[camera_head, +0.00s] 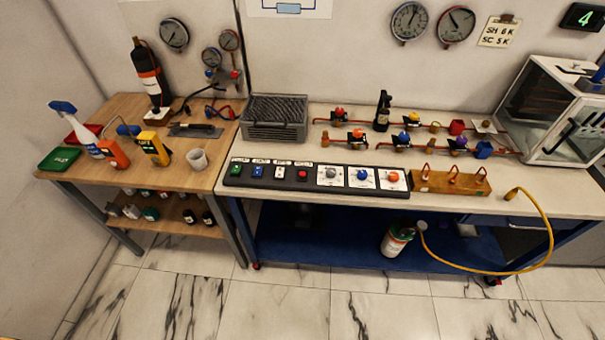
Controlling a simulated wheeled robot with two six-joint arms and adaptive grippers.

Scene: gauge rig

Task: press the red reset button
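The red reset button (302,174) sits on a long black control panel (317,188) along the front edge of the white-topped bench. To its left on the panel are a green, a blue and a white switch or button. To its right are three white dial plates with a grey knob (331,173), a blue knob (362,175) and an orange-red knob (393,177). The labels above the buttons are too small to read. Neither of my grippers shows in the head view.
A grey ribbed box (275,118) stands behind the panel. Pipes with coloured valves (411,118) run behind it to the right. A wooden block (450,181) with hooks stands right of the panel. A yellow hose (549,225) hangs off the front. The floor in front is clear.

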